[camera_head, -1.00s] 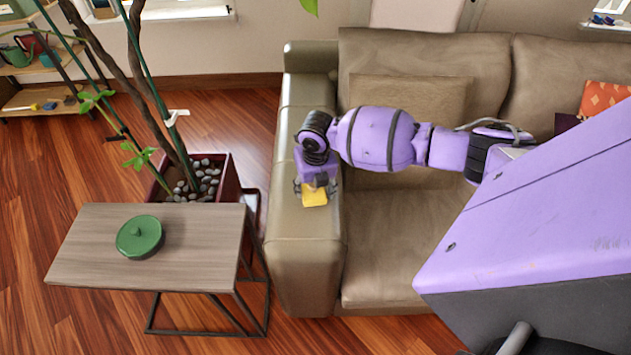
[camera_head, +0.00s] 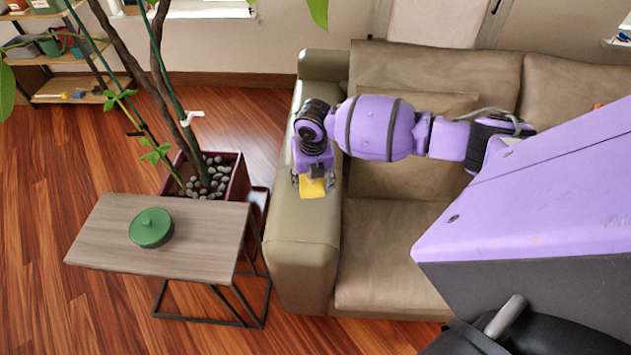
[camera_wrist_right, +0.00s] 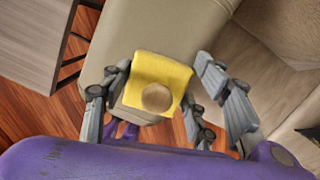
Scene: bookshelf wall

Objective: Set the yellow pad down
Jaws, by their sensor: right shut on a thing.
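The yellow pad (camera_head: 312,187) is in my right gripper (camera_head: 312,180), above the sofa's left armrest. In the right wrist view the yellow pad (camera_wrist_right: 160,82) sits between the two grey fingers of my right gripper (camera_wrist_right: 155,95), with a round tan knob (camera_wrist_right: 157,97) on it. The gripper is shut on it. The armrest shows behind the pad; I cannot tell whether the pad touches it. My left gripper is not in view.
A small wooden side table (camera_head: 105,235) stands left of the sofa, with a round green lidded pot (camera_head: 151,228) on it. Most of its top is bare. A potted plant (camera_head: 236,187) stands behind the table. The beige sofa (camera_head: 390,240) has open seat room.

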